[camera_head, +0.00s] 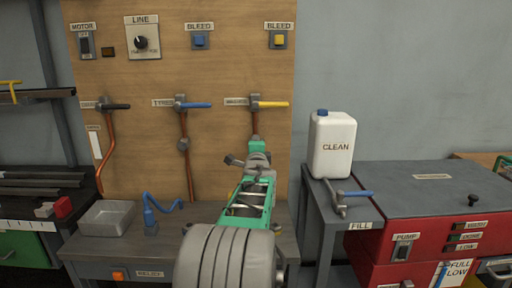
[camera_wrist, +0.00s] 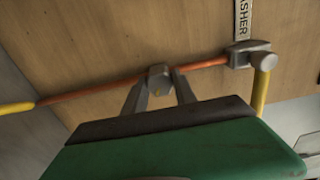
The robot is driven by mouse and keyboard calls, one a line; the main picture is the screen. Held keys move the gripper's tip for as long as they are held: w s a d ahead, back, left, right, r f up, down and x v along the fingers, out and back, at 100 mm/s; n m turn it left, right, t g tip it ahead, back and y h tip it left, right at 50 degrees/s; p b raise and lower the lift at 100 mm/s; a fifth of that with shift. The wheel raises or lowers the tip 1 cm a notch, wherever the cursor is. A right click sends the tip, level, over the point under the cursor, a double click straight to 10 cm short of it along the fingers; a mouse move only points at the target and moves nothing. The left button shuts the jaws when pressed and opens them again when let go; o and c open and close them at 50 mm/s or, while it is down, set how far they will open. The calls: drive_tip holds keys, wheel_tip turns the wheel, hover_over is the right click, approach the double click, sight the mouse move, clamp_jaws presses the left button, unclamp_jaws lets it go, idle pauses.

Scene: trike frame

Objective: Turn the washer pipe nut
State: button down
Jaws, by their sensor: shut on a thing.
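The washer pipe (camera_head: 255,122) is the orange pipe under the yellow-handled valve (camera_head: 257,102), right of the other two pipes on the wooden board. In the wrist view the pipe (camera_wrist: 95,88) runs across the picture, with the grey nut (camera_wrist: 158,74) partway along it. My gripper (camera_head: 256,147) is at the pipe below the valve, and in the head view it hides the nut. In the wrist view the two fingers of my gripper (camera_wrist: 160,88) stand on either side of the nut, shut on it.
Two more valves with a black handle (camera_head: 117,106) and a blue handle (camera_head: 195,105) are to the left. A white CLEAN jug (camera_head: 332,145) stands right, beside a red cabinet (camera_head: 390,250).

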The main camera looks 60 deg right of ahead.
drive_tip(key=shift+f, duration=0.2)
drive_tip(key=c, duration=1.2)
unclamp_jaws()
drive_tip(key=shift+w+a, duration=0.1)
drive_tip(key=shift+o, duration=1)
drive_tip(key=shift+r, duration=0.15)
drive_tip(key=v, duration=0.7)
drive_tip(key=shift+s+a, duration=0.25)
drive_tip(key=shift+a, duration=0.1)
